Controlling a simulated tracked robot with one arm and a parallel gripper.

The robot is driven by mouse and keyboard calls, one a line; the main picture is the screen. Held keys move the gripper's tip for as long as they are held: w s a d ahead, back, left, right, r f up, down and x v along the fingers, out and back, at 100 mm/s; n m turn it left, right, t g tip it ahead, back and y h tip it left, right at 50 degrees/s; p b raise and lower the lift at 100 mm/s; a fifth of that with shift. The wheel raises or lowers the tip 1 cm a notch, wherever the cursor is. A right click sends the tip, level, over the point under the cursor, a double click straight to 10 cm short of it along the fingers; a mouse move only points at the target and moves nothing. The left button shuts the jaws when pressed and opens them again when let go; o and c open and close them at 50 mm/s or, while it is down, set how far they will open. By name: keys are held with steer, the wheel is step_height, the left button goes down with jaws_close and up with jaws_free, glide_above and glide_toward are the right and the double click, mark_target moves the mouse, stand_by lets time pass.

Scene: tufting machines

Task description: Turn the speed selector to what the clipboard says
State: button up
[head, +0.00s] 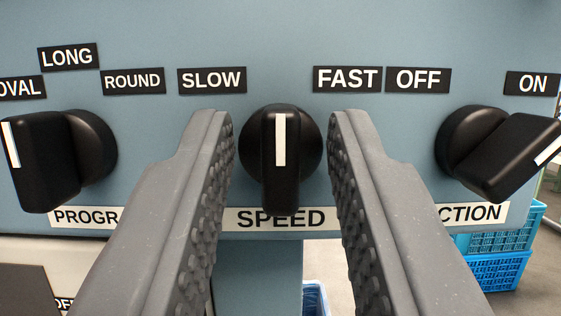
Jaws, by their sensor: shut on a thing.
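The speed selector (281,185) is a black knob with a white line, in the middle of the head view above the SPEED label (281,219). Its handle stands upright, and the line lies midway between the SLOW label (212,80) at upper left and the FAST label (347,79) at upper right. My gripper (281,150) is shut on the selector, with one grey studded finger on each side of it. The exact contact spots are hard to see. No clipboard is in view.
A second black knob (45,160) stands close at left, with OVAL, LONG and ROUND labels. A third knob (505,158) stands at right under OFF and ON, its handle tilted. All sit on a blue panel (280,35). Blue crates (497,270) stand at lower right.

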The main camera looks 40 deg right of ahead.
steer(key=m+g+h, duration=0.1)
steer(key=m, duration=0.1)
steer(key=m+g+b, duration=0.1)
steer(key=m, duration=0.2)
steer(key=shift+w+a+f+m+g+h, duration=0.1)
steer(key=shift+a+f+m+g+h, duration=0.1)
steer(key=shift+m+g+h, duration=0.15)
steer(key=m+g, duration=0.1)
steer(key=m, duration=0.2)
steer(key=m+g+h, duration=0.1)
steer(key=m+g, duration=0.1)
steer(key=m, duration=0.1)
steer(key=shift+d+m, duration=0.1)
steer(key=shift+m, duration=0.15)
steer(key=shift+r+m+g, duration=0.1)
steer(key=shift+m+g, duration=0.15)
steer(key=shift+m, duration=0.05)
steer(key=o, duration=0.6)
steer(key=b+v, duration=0.3)
steer(key=v, duration=1)
steer(key=shift+s+a, duration=0.25)
